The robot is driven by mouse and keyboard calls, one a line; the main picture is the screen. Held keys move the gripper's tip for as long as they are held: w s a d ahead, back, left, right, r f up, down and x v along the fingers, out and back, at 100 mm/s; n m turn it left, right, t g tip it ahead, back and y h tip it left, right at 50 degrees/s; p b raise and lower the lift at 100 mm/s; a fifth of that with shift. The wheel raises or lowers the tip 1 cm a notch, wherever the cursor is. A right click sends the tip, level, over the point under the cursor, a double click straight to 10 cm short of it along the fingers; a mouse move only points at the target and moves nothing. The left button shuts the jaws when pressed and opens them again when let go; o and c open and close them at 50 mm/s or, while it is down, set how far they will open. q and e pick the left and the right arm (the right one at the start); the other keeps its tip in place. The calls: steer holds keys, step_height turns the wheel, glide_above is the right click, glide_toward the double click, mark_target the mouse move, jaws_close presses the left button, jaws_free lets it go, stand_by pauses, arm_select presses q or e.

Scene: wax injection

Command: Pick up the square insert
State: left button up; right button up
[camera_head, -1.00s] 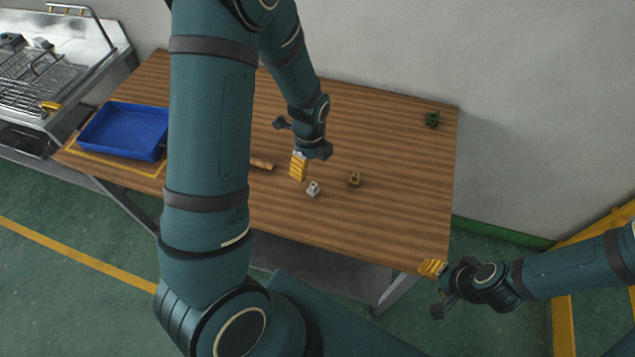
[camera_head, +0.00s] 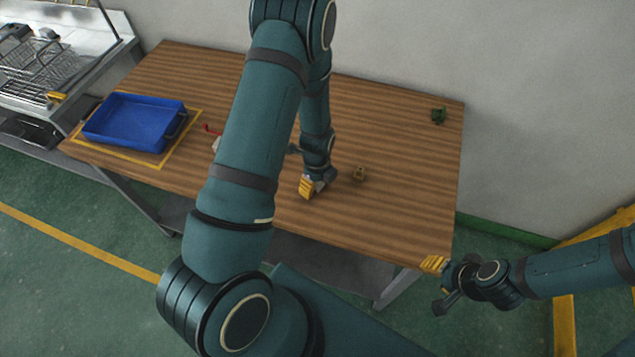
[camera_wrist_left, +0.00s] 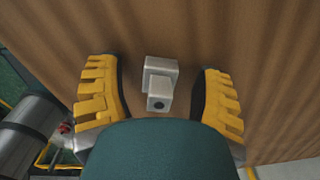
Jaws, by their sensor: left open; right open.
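A grey metal block with a stepped, squarish shape and a dark round hole, which looks like the square insert (camera_wrist_left: 160,82), stands on the wooden table. In the left wrist view it lies between the two yellow fingers of my left gripper (camera_wrist_left: 160,95), with a gap on both sides. In the head view my left gripper (camera_head: 312,187) is low over the table and largely hides the block. It is open and empty. My right gripper (camera_head: 436,264) is open and empty by the table's front right corner.
The right half of the table (camera_head: 410,190) is mostly clear.

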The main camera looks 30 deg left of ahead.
arm_select(q)
jaws_close()
stand_by(0.5)
